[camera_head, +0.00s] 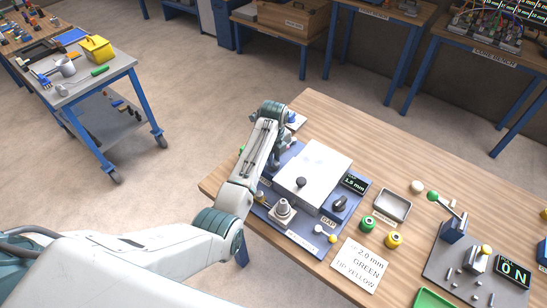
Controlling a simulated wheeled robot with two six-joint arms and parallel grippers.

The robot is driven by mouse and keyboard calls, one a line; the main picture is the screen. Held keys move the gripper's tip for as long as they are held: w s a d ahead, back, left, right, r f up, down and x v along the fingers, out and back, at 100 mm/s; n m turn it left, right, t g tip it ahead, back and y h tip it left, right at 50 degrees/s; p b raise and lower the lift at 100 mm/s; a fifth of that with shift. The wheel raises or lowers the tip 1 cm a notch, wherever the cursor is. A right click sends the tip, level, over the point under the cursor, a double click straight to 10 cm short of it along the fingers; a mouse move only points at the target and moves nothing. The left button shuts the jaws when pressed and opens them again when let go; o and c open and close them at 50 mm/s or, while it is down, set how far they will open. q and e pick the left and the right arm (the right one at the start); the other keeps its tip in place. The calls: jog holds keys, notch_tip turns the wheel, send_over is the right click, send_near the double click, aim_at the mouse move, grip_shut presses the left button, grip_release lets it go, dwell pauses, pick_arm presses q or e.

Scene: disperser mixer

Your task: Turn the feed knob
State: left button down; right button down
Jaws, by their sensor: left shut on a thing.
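The blue-based machine (290,233) stands on the wooden table, with a pale square cover (313,172) bearing a small black knob on top. A black knob (340,203) sits at its right side by a GAP label and a display that seems to read 1.8 mm. My left gripper (284,153) points down at the machine's far left edge. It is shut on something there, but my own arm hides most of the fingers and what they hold. I cannot make out a knob marked as feed. My right gripper is not in view.
A sign (360,264) reads 2.0 mm, GREEN, TIP YELLOW. Green (367,223) and yellow (394,239) round pieces and a metal tray (393,205) lie right of the machine. A lever device (454,228) and an ON display (513,272) stand farther right.

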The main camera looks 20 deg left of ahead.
pick_arm(q)
jog(key=c, duration=1.3)
grip_release()
jog(key=shift+r, duration=0.1)
notch_tip(320, 180, up, 7)
jog(key=b, duration=0.2)
jog(key=shift+b, duration=0.4)
notch_tip(320, 180, up, 4)
jog(key=shift+f+p, duration=0.1)
jog(key=shift+p, duration=0.7)
jog(key=shift+f, duration=0.1)
